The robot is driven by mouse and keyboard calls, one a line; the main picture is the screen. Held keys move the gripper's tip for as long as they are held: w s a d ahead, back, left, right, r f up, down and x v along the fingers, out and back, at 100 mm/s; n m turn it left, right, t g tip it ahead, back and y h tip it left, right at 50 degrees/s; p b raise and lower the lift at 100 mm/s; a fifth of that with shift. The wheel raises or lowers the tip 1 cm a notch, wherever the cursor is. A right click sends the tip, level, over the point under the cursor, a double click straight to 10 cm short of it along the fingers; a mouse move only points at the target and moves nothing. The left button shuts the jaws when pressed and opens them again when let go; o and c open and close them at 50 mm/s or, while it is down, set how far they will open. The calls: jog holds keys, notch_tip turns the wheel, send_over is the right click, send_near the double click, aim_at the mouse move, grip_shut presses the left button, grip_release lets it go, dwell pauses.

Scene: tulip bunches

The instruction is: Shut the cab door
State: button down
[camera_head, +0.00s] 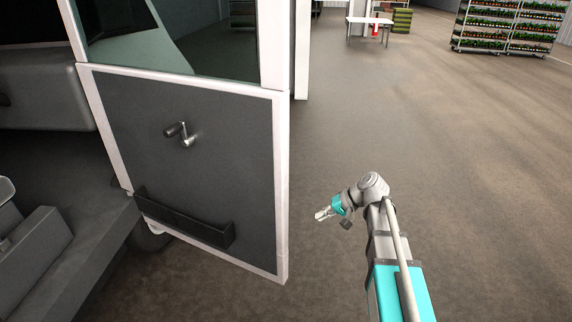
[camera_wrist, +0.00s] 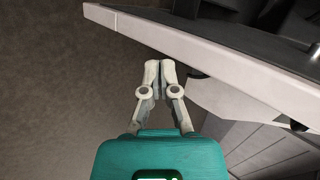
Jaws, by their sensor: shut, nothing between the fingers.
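The cab door (camera_head: 235,150) stands open at the left in the head view. It has a white frame, a dark grey inner panel, a window above, a crank handle (camera_head: 183,134) and a low pocket (camera_head: 185,218). My gripper (camera_head: 319,215) is to the right of the door's free edge, apart from it in the head view. In the wrist view the door's pale edge (camera_wrist: 215,60) runs slantwise close beyond and to the right of my gripper (camera_wrist: 159,66). The fingers are shut and empty. Whether they touch the door cannot be told.
The cab floor and step (camera_head: 45,245) lie left of the door. The brown floor (camera_head: 440,170) is open to the right. A white table (camera_head: 369,22), a green crate (camera_head: 401,20) and plant racks (camera_head: 507,27) stand far back.

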aim_at(286, 163)
jog(key=w+r+t+y, duration=0.1)
jog(key=w+r+y, duration=0.7)
jog(key=w+r, duration=0.4)
jog(key=shift+w+a+m+t, duration=0.15)
jog(key=shift+w+m+t, duration=0.25)
jog(key=shift+w, duration=0.15)
jog(key=shift+a, duration=0.15)
jog(key=a, duration=0.7)
jog(key=s+a, duration=0.1)
jog(key=a, duration=0.2)
jog(key=shift+s+a, duration=0.1)
jog(key=shift+a, duration=0.2)
jog(key=shift+s+a, duration=0.25)
jog(key=shift+s, duration=0.3)
jog(key=shift+s, duration=0.1)
